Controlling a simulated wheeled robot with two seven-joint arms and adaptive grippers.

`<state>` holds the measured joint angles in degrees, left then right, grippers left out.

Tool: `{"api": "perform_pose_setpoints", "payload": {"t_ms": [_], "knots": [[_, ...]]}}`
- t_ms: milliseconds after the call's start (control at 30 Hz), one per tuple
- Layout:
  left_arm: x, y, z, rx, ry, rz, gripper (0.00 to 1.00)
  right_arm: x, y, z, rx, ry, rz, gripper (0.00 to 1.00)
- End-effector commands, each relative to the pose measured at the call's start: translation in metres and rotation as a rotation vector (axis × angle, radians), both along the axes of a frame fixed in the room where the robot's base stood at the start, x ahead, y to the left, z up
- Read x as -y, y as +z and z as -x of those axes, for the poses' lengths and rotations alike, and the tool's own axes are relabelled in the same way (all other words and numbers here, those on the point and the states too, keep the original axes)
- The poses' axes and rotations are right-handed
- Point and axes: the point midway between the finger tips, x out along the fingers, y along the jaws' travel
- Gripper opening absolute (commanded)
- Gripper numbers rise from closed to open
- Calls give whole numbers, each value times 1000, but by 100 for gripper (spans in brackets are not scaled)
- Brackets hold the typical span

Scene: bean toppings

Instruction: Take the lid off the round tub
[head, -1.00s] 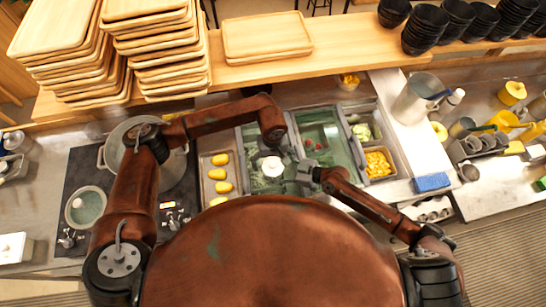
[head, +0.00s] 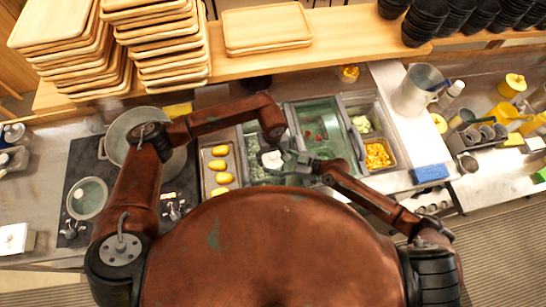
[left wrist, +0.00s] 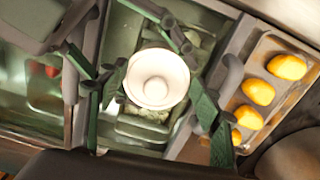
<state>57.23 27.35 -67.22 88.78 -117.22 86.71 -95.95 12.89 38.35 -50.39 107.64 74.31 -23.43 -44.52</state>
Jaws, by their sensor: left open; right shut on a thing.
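The round tub (head: 271,160) is small and white, and it sits low over the counter's inset bins in the head view. In the left wrist view its round white lid (left wrist: 157,79) faces the camera, with a raised knob at its centre. My right gripper (head: 290,160) reaches in from the right and is shut on the tub at its side; the exact contact is hard to see. My left gripper (head: 276,139) is open above the tub. In the left wrist view its fingers stand on either side of the lid, apart from it. The tub's wall is mostly hidden.
A metal tray of yellow pieces (head: 231,170) lies to the left of the bins. A clear-covered bin (head: 322,114) with a grey rim and a tray of yellow cubes (head: 377,154) lie to the right. A pot (head: 118,131) and a blue sponge (head: 430,173) stand farther out.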

Motion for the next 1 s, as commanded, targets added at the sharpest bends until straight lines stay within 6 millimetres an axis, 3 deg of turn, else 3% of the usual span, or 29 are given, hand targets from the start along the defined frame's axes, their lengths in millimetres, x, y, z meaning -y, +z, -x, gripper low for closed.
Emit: {"api": "perform_pose_setpoints", "payload": {"t_ms": [800,1000], "knots": [[-2,-2,1,-1,1,-4,1,-1,4,-2,7,-2,-5,17],[-2,-2,1,-3,2,-6,0,-1,4,-3,8,-3,-6,17]]}}
